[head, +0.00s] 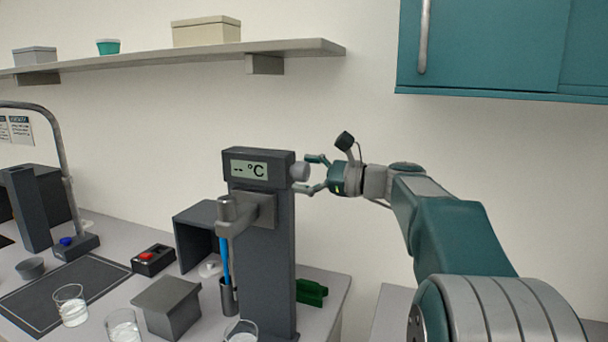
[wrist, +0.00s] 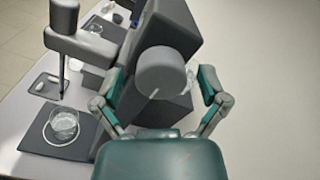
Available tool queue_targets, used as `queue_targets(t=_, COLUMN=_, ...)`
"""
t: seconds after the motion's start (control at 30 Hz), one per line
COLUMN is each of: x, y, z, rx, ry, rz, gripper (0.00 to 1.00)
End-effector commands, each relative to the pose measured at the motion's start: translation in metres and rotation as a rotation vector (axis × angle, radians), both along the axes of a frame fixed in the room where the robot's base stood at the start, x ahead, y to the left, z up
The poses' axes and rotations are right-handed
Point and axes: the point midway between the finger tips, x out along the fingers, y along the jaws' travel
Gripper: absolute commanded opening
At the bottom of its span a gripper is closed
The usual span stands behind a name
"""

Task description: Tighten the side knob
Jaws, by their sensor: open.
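The side knob (head: 300,172) is a grey cylinder on the right side of the dark column's display head (head: 258,155), whose screen reads "-- °C". In the wrist view the knob (wrist: 164,72) faces the camera, with a pale line on its lower face. My gripper (head: 310,173) is open at the right of the column, its fingers pointing left. In the wrist view my gripper's fingers (wrist: 160,88) stand on either side of the knob, with a gap visible on both sides. I cannot tell how deep the knob sits between them.
A side arm on the column holds a blue probe (head: 225,262). Glasses (head: 71,305), a grey block (head: 166,305), a red-button box (head: 153,260) and a green object (head: 311,292) stand on the bench. A shelf (head: 300,48) and teal cabinet (head: 500,45) are above.

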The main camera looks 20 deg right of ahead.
Motion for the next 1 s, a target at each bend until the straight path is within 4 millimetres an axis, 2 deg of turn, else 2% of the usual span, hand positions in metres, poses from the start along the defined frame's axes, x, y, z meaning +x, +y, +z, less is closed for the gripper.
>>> queue_targets(t=0.17, x=-0.003, y=-0.003, z=0.001, rx=-0.001, ry=-0.002, rz=-0.002, gripper=0.93)
queue_targets(t=0.27, x=-0.010, y=-0.011, z=0.001, rx=0.000, ry=-0.003, rz=-0.005, gripper=0.93)
queue_targets(t=0.7, x=-0.071, y=-0.073, z=-0.001, rx=0.000, ry=0.000, rz=-0.005, gripper=0.93)
queue_targets(t=1.0, x=-0.084, y=-0.085, z=-0.001, rx=0.000, ry=0.000, rz=0.001, gripper=0.93)
